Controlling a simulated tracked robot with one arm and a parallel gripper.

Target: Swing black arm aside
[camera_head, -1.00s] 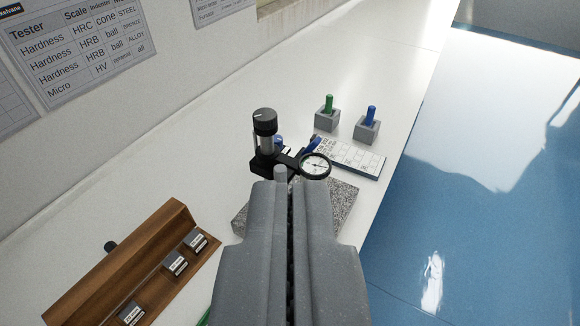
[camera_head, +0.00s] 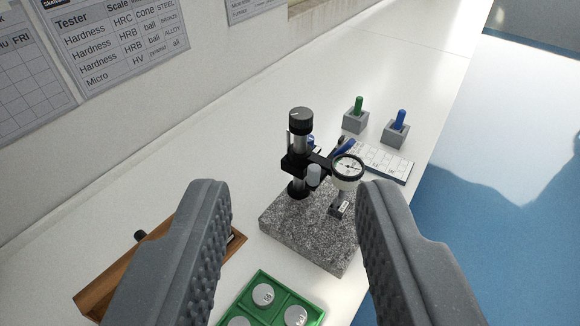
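A black arm (camera_head: 318,160) sticks out to the right from a steel column with a black knob (camera_head: 300,120) on top. The arm carries a round dial gauge (camera_head: 348,168) at its right end. The column stands on a speckled granite base (camera_head: 310,236). A small block (camera_head: 339,205) sits on the base below the dial. My gripper (camera_head: 288,190) is open wide and empty, its two fingers in the foreground on either side of the tester. The fingers look apart from the arm.
A green tray (camera_head: 254,290) with round silver pieces lies in front of the base. A wooden rack (camera_head: 130,272) is partly behind the left finger. Grey blocks with a green peg (camera_head: 358,106) and a blue peg (camera_head: 400,120), and a white chart card (camera_head: 384,160), lie behind. The wall is left.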

